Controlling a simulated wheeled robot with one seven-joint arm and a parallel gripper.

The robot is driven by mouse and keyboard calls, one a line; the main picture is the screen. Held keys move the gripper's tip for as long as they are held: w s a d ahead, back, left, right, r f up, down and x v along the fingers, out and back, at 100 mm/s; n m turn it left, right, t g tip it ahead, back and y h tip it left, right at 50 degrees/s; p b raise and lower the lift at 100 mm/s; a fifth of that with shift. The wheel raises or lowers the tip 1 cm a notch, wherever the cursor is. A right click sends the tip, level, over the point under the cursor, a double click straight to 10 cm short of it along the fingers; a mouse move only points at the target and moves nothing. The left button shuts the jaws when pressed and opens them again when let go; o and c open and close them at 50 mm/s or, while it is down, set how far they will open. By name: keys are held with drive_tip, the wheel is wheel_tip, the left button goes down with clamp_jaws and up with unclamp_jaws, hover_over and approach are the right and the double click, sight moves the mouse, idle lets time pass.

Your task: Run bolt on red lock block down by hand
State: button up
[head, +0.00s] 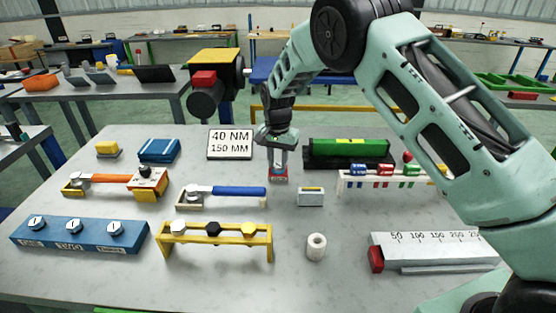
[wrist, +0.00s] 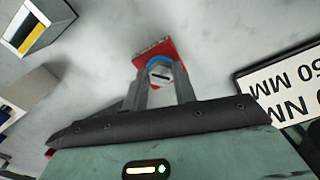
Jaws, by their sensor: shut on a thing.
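The red lock block (head: 279,179) stands on the grey table near its middle, below my gripper (head: 278,163). In the wrist view the block (wrist: 154,48) shows red beyond the fingertips. A grey hex bolt head (wrist: 159,75) with a dark slot-like mark and a blue ring (wrist: 158,61) beside it sits at the block. My gripper (wrist: 160,80) is shut on the bolt, one finger on each side of its head. The bolt's shank and how far it sits in the block are hidden.
A "40 NM 150 MM" sign (head: 231,144) stands left of the block. A green level on a black base (head: 349,150) and a rack of coloured pieces (head: 386,177) are to the right. A small grey box (head: 311,197) and blue-handled wrench (head: 238,191) lie in front.

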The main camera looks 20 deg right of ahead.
sight(277, 166)
drive_tip(key=shift+w+a+r+m, duration=0.1)
drive_tip(key=shift+r+m, duration=0.05)
drive_tip(key=shift+m, duration=0.45)
drive_tip(key=shift+w+a+r+m, duration=0.1)
drive_tip(key=shift+r+m, duration=0.05)
drive_tip(key=shift+m, duration=0.45)
drive_tip(key=o, duration=1)
drive_tip(key=shift+s+d+f, duration=0.1)
drive_tip(key=shift+f, duration=0.05)
wheel_tip(277, 166, up, 17)
drive_tip(key=b, duration=0.2)
drive_tip(key=shift+r, duration=0.2)
